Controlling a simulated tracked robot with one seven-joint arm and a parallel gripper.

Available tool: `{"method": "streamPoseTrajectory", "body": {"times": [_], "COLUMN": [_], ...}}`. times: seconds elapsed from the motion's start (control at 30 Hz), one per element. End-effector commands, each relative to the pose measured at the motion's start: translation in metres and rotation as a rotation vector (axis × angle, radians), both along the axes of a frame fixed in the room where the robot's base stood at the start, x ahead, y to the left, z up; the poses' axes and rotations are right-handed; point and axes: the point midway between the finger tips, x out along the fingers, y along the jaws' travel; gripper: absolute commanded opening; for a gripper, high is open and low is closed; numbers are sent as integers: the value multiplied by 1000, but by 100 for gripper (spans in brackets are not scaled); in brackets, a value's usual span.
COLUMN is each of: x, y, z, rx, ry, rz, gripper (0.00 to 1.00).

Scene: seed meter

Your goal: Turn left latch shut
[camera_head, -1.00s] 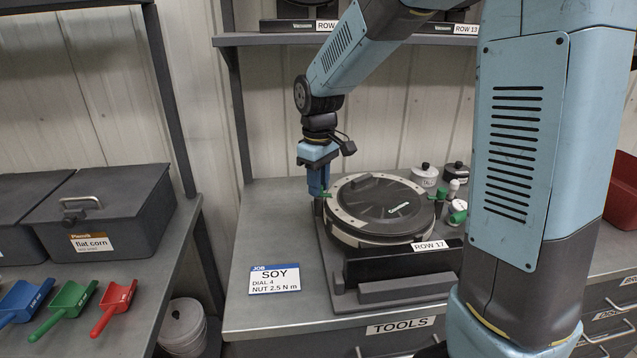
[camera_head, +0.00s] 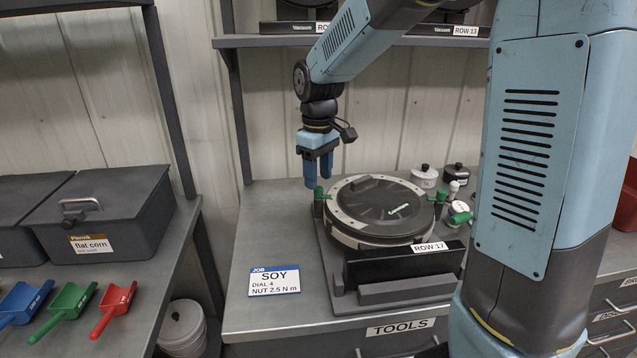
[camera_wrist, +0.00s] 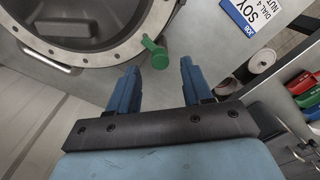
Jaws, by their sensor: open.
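The seed meter (camera_head: 372,215), a round dark lid with a pale metal ring, sits on a base marked ROW 17 on the grey bench. The left latch (camera_head: 319,193), with a green knob, is at the left side of the ring. A green latch (camera_head: 439,197) is at its right side. My gripper (camera_head: 318,184) is open and empty, with its blue fingers just above the left latch. In the wrist view the green knob (camera_wrist: 157,53) lies ahead of the two fingers (camera_wrist: 155,80), apart from both.
A SOY job card (camera_head: 275,280) lies left of the meter. Small pots (camera_head: 424,175) and a green-and-white item (camera_head: 458,213) stand to its right. A shelf (camera_head: 270,40) runs above. A flat corn bin (camera_head: 105,215) and coloured scoops (camera_head: 65,308) are on the left bench.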

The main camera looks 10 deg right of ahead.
Motion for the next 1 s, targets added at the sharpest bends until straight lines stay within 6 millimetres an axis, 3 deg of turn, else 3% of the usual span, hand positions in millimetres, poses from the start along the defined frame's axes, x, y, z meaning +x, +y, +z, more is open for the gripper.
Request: {"method": "streamPoseTrajectory", "body": {"times": [0.3,0.5,0.7,1.0], "x": [1,1,1,0], "y": [0,0,0,0], "z": [64,93,105,106], "rx": [1,0,0,-1], "ry": [-4,-1,0,1], "rz": [0,0,0,0], "gripper": [50,50,50,50]}}
